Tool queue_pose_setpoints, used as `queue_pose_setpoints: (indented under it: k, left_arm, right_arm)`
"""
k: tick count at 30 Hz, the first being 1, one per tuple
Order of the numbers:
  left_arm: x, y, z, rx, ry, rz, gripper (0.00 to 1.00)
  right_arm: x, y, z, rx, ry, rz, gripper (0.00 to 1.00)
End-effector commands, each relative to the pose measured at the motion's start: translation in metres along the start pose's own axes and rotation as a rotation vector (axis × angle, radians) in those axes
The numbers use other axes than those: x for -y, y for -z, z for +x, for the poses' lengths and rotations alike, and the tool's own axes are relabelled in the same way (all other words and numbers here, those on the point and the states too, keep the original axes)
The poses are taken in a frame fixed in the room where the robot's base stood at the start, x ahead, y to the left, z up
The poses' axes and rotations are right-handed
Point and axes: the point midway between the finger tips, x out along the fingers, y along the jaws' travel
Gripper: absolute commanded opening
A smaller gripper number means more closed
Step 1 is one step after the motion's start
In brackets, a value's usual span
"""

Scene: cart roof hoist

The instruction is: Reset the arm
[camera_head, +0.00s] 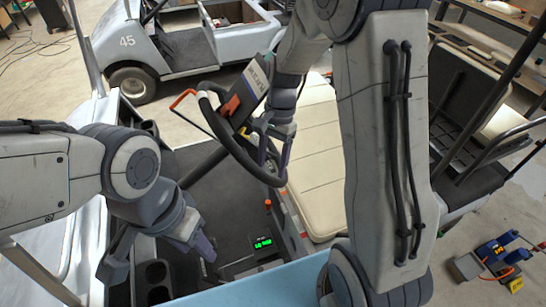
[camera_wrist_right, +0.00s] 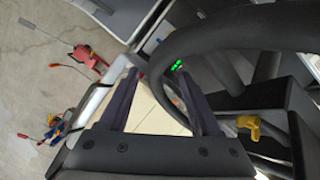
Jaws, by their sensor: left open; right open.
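My left gripper (camera_head: 158,264) is open and empty, pointing down over the dark cart floor at the lower left. My right gripper (camera_head: 274,158) is close beside the black steering wheel (camera_head: 228,142) and above the cream seat (camera_head: 312,185). My right arm's large link hides part of the seat.
A green-lit display (camera_head: 263,243) sits low in the cart. A pale blue surface (camera_head: 255,288) crosses the bottom. Another cart marked 45 (camera_head: 195,45) stands behind. A blue and yellow tool (camera_head: 495,255) lies on the right floor. A red tool (camera_wrist_right: 88,60) shows in the wrist view.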

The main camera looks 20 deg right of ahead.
Motion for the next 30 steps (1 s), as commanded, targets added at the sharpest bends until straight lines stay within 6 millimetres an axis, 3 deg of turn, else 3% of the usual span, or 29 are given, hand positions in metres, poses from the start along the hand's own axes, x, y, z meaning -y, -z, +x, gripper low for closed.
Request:
queue_pose_setpoints:
  k: [6, 22, 26, 30]
  left_arm:
    - [0.0, 0.0, 0.003, 0.0, 0.0, 0.0, 0.5]
    - [0.0, 0.0, 0.002, 0.0, 0.0, 0.0, 0.5]
    - [-0.001, 0.001, -0.011, 0.0, 0.0, 0.001, 0.5]
    - [-0.003, 0.002, -0.038, 0.0, 0.0, 0.003, 0.5]
  right_arm:
    - [0.0, 0.001, -0.021, -0.001, 0.001, -0.001, 0.64]
    - [0.0, 0.0, -0.024, 0.0, 0.0, 0.0, 0.64]
    - [-0.001, -0.004, -0.037, 0.0, 0.0, -0.001, 0.64]
    - [-0.002, -0.011, -0.062, 0.0, 0.0, -0.001, 0.64]
